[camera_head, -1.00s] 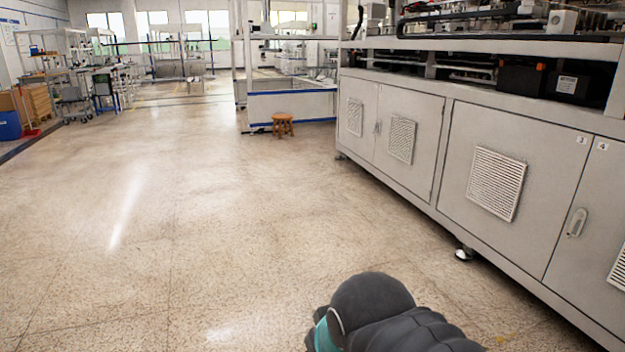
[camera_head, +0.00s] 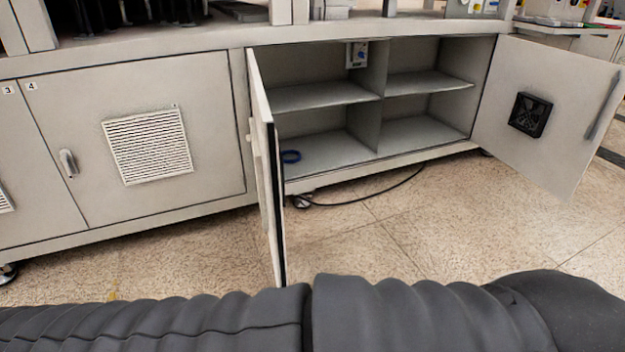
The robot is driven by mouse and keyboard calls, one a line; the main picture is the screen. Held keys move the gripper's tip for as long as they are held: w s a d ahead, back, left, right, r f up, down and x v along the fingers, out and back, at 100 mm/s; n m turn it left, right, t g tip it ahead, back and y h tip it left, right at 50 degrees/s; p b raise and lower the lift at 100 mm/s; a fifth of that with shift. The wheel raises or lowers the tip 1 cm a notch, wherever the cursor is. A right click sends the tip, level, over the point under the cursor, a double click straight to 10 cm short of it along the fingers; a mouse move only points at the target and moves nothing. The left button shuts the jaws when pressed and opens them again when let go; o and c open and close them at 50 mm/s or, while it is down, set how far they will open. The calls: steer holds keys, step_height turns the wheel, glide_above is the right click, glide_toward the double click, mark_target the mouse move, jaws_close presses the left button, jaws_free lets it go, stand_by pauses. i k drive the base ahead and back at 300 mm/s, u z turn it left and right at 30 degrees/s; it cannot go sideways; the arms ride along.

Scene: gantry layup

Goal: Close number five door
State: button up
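A grey cabinet with shelves (camera_head: 325,95) stands open in the middle of the head view. Its left door (camera_head: 263,180), just right of the door marked 4, stands swung out toward me and shows nearly edge-on. Its right door (camera_head: 555,150) is also swung wide open, with a black fan unit (camera_head: 530,115) on its inner face. I can read no number on either open door. My dark, ribbed arm crosses the bottom of the view, below the left door's lower corner. My gripper is out of view.
The door marked 4 (camera_head: 75,125), with a handle and a vent, is shut at left, beside the door marked 3 (camera_head: 12,150). A black cable (camera_head: 370,200) lies on the floor before the open cabinet. The floor (camera_head: 400,235) between the open doors is otherwise clear.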

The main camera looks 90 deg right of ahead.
mark_target(272, 159)
steer(key=z, duration=3.3)
steer(key=k, duration=0.3)
steer(key=u, duration=0.45)
steer(key=i, duration=0.35)
